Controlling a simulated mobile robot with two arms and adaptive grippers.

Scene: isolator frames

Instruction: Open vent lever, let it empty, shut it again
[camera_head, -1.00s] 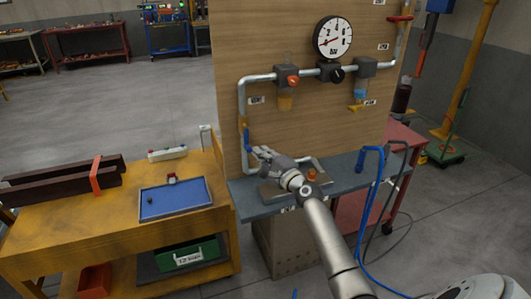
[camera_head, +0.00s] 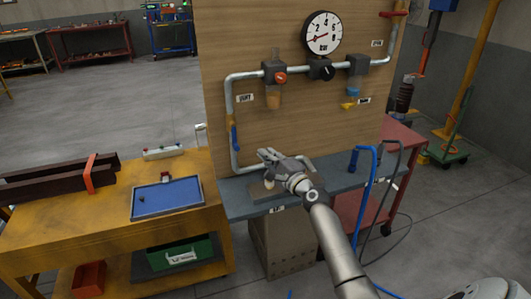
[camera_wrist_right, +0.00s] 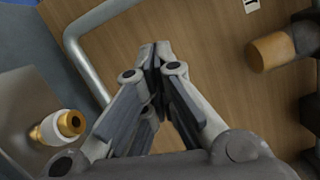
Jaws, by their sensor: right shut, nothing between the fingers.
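A blue lever (camera_head: 235,138) lies along the left vertical pipe of the wooden panel, pointing down. A yellow lever (camera_head: 348,105) sits under the right-hand unit, and a red handle (camera_head: 393,13) is at the top right. I cannot read the small labels surely enough to tell which is the vent. The round gauge (camera_head: 322,33) has its needle toward the low left. My right gripper (camera_head: 266,154) is shut and empty, right of the blue lever and apart from it. It also shows in the wrist view (camera_wrist_right: 155,50). My left gripper is not in view.
A grey ledge (camera_head: 240,203) runs below the panel, with a brass-and-white fitting (camera_wrist_right: 68,123) near my gripper. An amber bowl (camera_head: 273,101) hangs from the left unit. Blue hose (camera_head: 366,200) loops at the ledge's right. A yellow bench (camera_head: 100,235) with a blue tray (camera_head: 167,198) stands left.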

